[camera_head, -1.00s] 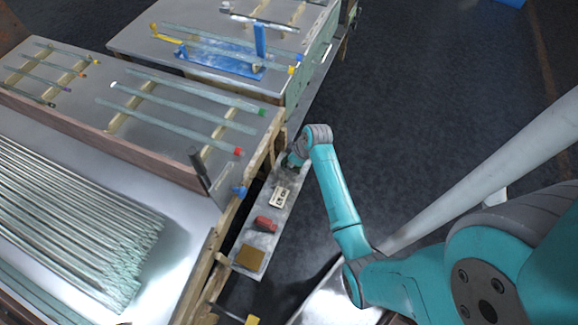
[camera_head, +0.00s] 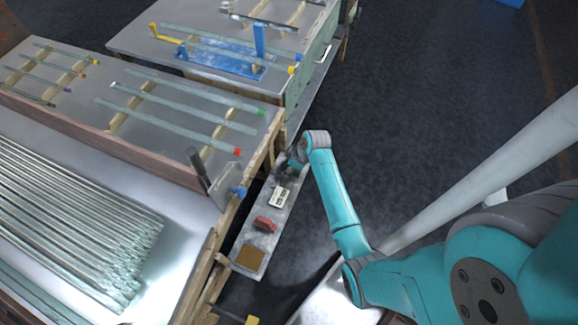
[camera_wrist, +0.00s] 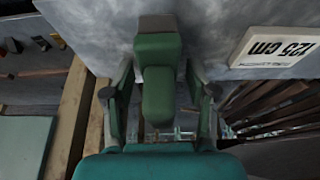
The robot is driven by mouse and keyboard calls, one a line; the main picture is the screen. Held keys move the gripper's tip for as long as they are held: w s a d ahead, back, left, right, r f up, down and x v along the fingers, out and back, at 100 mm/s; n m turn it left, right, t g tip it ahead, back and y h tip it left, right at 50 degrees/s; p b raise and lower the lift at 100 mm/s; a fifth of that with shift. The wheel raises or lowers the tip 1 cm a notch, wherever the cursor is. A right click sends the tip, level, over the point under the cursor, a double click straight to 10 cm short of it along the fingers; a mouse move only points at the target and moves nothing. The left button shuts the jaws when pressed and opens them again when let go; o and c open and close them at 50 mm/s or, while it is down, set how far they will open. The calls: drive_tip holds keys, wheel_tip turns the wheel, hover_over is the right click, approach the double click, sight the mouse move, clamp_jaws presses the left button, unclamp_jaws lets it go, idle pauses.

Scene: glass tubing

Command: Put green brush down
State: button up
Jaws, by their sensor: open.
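The green brush (camera_wrist: 158,75) shows in the wrist view, a green block-shaped body with a greyish end at the top, resting on the grey shelf. My gripper (camera_wrist: 159,103) has its two fingers on either side of the brush, open, with gaps visible between fingers and brush. In the head view my gripper (camera_head: 290,167) is low over the far part of the narrow grey shelf (camera_head: 246,232); the brush is hidden there by the wrist and arm.
On the shelf, a white "125 cm" block (camera_head: 279,197) lies close to my gripper, then a red object (camera_head: 265,224) and a brown square (camera_head: 250,257). Worktables with glass tubes (camera_head: 180,113) stand left of the shelf. Dark open floor (camera_head: 430,120) lies right.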

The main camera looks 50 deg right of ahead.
drive_tip(key=v, duration=1.2)
drive_tip(key=s+a+f+m+t+h, duration=0.1)
drive_tip(key=s+a+m+t+h, duration=0.1)
drive_tip(key=s+a, duration=0.5)
drive_tip(key=s+a+f+m+t+h, duration=0.1)
drive_tip(key=s+a+f+t, duration=0.1)
drive_tip(key=s+a, duration=0.5)
drive_tip(key=s+a+r+t, duration=0.3)
drive_tip(key=s+r, duration=0.4)
drive_tip(key=r, duration=0.4)
drive_tip(key=s+a+r+m+t+y, duration=0.1)
drive_tip(key=s+a+r+t, duration=0.2)
drive_tip(key=s+a+r, duration=0.3)
wheel_tip(320, 180, up, 5)
drive_tip(key=shift+s+f+t, duration=0.1)
drive_tip(key=shift+s+t, duration=0.2)
drive_tip(key=shift+s, duration=0.4)
